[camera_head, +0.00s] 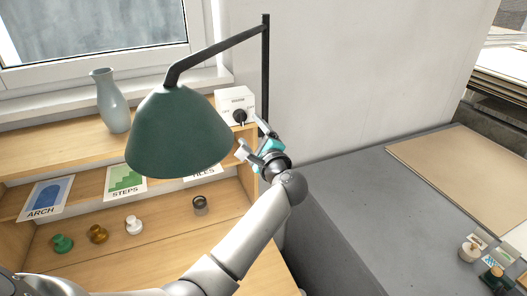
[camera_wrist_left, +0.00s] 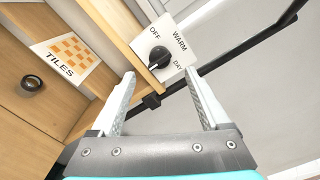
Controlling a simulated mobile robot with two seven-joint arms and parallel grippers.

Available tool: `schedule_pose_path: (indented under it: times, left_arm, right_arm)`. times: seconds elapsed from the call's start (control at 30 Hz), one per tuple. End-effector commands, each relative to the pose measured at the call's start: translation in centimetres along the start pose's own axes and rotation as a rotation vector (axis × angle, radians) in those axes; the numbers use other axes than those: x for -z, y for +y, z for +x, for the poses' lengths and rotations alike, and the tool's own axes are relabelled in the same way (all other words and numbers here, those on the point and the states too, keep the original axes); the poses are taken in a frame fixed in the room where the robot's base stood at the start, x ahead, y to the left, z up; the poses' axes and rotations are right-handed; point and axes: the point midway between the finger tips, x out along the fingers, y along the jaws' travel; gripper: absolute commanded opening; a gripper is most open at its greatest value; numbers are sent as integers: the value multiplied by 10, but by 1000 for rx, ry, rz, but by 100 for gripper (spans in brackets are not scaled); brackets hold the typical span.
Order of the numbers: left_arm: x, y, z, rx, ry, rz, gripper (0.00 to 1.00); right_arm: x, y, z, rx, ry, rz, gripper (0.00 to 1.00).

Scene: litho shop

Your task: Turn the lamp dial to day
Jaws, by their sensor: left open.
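The lamp dial (camera_head: 239,115) is a black knob on a white box (camera_head: 234,96) at the right end of the shelf top, beside the lamp's black post. In the left wrist view the dial (camera_wrist_left: 160,56) sits on a white plate (camera_wrist_left: 176,38) marked OFF, WARM and DAY. Which mark the knob points at is not clear. The green lamp shade (camera_head: 178,132) hangs to the left of the box. My left gripper (camera_head: 254,139) is open and empty, just below and in front of the dial. In the wrist view the dial shows between and beyond its fingertips (camera_wrist_left: 160,73), apart from them.
A grey vase (camera_head: 112,104) stands on the shelf top. Cards and small knobs sit on the wooden shelf (camera_head: 160,248) below, with a dark ring (camera_head: 200,205) under the TILES card (camera_wrist_left: 64,55). The black lamp post (camera_head: 265,70) rises close to the gripper. A grey counter (camera_head: 370,200) lies right.

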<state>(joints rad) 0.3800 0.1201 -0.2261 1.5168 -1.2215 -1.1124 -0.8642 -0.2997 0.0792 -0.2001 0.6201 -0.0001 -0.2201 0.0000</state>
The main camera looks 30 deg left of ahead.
Motion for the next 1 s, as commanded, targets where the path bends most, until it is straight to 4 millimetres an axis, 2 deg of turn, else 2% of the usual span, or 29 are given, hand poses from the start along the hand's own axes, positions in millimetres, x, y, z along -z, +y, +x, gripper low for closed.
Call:
schedule_pose_path:
  times: [0.2,0.4,0.6,1.0]
  left_arm:
    - [2,2,-46,-2,5,-2,79]
    - [1,1,-75,-1,3,-2,79]
    - [0,1,-85,-1,1,0,79]
    - [0,0,-85,-1,1,0,79]
  right_arm:
    - [-1,0,8,0,0,0,0]
    - [-1,0,13,-1,0,0,0]
    - [-1,0,14,-1,0,0,0]
    - [-2,0,14,-1,0,0,0]
